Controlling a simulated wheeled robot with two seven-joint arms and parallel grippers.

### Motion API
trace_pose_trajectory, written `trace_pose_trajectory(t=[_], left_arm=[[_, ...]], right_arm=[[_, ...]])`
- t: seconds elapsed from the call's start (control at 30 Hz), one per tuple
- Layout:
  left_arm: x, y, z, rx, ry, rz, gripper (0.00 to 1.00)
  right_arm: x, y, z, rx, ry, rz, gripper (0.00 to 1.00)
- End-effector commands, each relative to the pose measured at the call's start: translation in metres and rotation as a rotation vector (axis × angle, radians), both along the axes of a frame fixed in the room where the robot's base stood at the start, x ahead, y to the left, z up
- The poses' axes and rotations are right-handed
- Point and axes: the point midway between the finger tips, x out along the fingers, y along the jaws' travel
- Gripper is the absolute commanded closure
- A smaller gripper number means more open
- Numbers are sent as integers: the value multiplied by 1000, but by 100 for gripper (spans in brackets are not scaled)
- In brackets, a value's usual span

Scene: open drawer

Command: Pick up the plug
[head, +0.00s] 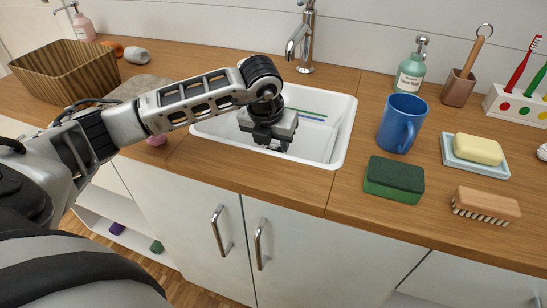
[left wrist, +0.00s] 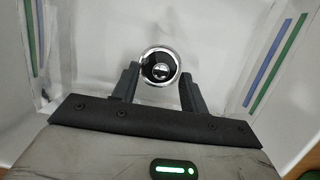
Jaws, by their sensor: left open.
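The plug (left wrist: 160,68) shows in the left wrist view as a round dark disc with a bright chrome rim around it, on the floor of the white sink (head: 345,130). In the head view it is hidden behind my left gripper (head: 272,147). That gripper points down into the sink basin. In the left wrist view the two fingers of the left gripper (left wrist: 159,78) are apart, one to each side of the disc, with nothing held. I cannot tell how high the fingertips are above the disc. My right gripper is not in view.
A chrome faucet (head: 305,40) stands behind the sink. Right of the sink are a blue mug (head: 400,125), a green sponge (head: 394,180), a brush (head: 486,204) and a soap dish (head: 475,168). A woven basket (head: 65,72) stands at the far left. The basin walls surround my gripper.

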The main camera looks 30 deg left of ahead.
Motion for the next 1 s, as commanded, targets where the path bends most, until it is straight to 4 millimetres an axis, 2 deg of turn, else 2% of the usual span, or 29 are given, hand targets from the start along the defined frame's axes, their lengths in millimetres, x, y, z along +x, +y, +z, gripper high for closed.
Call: trace_pose_trajectory(t=[0.13, 0.37, 0.43, 0.53, 0.57, 0.87, 1.0], left_arm=[[4, 0, -15, 0, 2, 0, 56], [4, 1, -17, 0, 0, -1, 56], [4, 1, -17, 0, 0, -1, 70], [4, 1, -17, 0, 0, -1, 98], [4, 1, -17, 0, 0, -1, 100], [5, 1, -14, -1, -1, 0, 100], [6, 1, 2, 0, -6, -1, 100]], right_arm=[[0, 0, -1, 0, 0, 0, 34], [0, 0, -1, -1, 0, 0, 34], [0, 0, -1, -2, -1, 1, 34], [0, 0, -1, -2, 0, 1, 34], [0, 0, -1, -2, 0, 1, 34], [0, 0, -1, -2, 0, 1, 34], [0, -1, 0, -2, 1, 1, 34]])
